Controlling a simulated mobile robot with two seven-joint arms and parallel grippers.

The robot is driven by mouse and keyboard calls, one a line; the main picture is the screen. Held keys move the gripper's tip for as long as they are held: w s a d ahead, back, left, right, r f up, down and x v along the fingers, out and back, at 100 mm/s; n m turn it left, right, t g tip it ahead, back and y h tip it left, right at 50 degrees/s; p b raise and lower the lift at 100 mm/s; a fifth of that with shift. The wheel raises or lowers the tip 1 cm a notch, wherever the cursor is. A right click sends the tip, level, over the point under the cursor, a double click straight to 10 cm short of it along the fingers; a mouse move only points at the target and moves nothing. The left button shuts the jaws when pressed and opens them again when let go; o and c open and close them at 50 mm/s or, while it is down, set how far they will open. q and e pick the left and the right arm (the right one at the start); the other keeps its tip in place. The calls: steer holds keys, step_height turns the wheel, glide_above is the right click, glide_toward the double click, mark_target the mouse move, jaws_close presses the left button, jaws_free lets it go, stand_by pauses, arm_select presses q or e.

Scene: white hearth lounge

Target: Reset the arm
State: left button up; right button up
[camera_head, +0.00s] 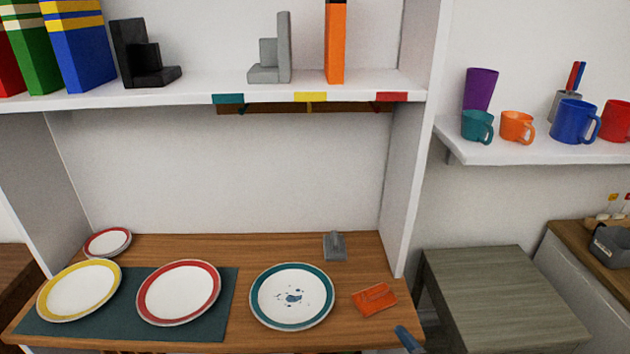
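Neither of my grippers can be made out in the head view. A small blue-grey bar-shaped thing (408,340) pokes in at the bottom edge, right of centre; I cannot tell what it is or what holds it. On the wooden desk, a teal-rimmed plate (270,297) has dark blue marks at its centre. An orange block-like tool (374,299) lies to its right. A small grey holder (335,248) stands behind them.
Yellow-rimmed (80,290) and red-rimmed (178,292) plates sit on a dark green mat (130,331). A small red-rimmed plate (107,242) is behind. An upper shelf (170,92) overhangs the desk. Right are a mug shelf (540,153) and grey-green stool (495,290).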

steer(key=s+d+f+m+g+h, duration=0.3)
steer(key=s+f+m, duration=0.25)
steer(key=f, duration=0.25)
steer(key=s+d+f+m+g+h, duration=0.3)
steer(key=s+f+m, duration=0.25)
steer(key=f, duration=0.25)
arm_select(q)
step_height(320, 180, up, 14)
steer(key=a+p, duration=0.1)
steer(key=p, duration=1.5)
steer(key=shift+s+a+m+t, duration=0.15)
steer(key=shift+s+m+t, duration=0.15)
arm_select(e)
step_height(320, 180, up, 14)
steer(key=s+d, duration=0.1)
steer(key=shift+s+d+f, duration=0.25)
steer(key=shift+s, duration=0.1)
